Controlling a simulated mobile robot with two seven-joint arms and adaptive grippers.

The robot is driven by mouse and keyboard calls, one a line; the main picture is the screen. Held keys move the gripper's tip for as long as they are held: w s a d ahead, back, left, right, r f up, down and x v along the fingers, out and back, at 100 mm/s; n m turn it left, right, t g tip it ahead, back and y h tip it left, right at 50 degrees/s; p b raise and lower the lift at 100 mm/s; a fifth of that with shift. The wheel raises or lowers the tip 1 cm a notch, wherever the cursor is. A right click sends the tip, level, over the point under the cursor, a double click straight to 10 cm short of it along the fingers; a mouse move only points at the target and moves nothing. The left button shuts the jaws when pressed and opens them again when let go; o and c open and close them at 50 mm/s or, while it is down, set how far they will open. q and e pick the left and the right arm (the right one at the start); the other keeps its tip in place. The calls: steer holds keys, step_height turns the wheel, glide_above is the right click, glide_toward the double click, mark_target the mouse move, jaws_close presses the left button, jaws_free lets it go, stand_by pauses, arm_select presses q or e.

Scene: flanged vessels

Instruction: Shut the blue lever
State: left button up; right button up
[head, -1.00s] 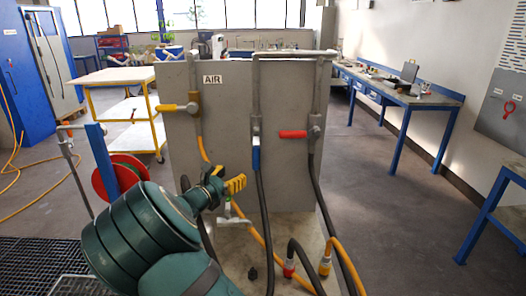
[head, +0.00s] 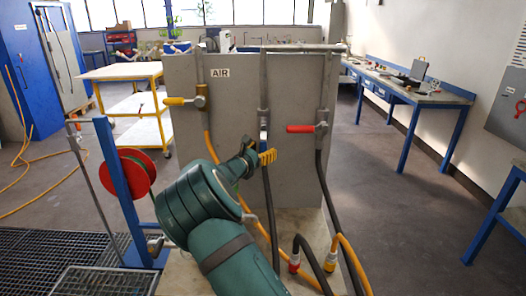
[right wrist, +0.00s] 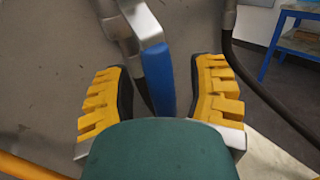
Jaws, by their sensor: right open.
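The blue lever (head: 263,136) hangs down along the middle pipe of the grey panel in the head view, its lower part hidden by my right gripper (head: 260,154). In the right wrist view the blue lever (right wrist: 158,76) extends between the two yellow-padded fingers of the right gripper (right wrist: 160,100). The fingers are apart, with visible gaps on both sides of the lever. The lever's lower end is hidden behind my green wrist housing. My left gripper is in neither view.
A yellow lever (head: 180,101) and a red lever (head: 300,129) stick out sideways on the neighbouring pipes. Black and yellow hoses (head: 352,262) hang and curl below. A red hose reel (head: 137,172) stands left of the panel (head: 228,110).

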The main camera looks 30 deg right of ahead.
steer(key=shift+w+d, duration=0.15)
steer(key=shift+d, duration=0.2)
jaws_close()
steer(key=shift+a, duration=0.1)
steer(key=w+a+r+m+t+y+p, duration=0.1)
steer(key=a+r+m+y, duration=0.4)
steer(key=m+y, duration=0.5)
step_height(320, 180, up, 2)
steer(key=w+m+p, duration=0.1)
steer(key=w, duration=0.1)
steer(key=shift+w+a+t, duration=0.3)
steer(key=shift+a+t, duration=0.1)
stand_by(0.3)
steer(key=shift+r, duration=0.2)
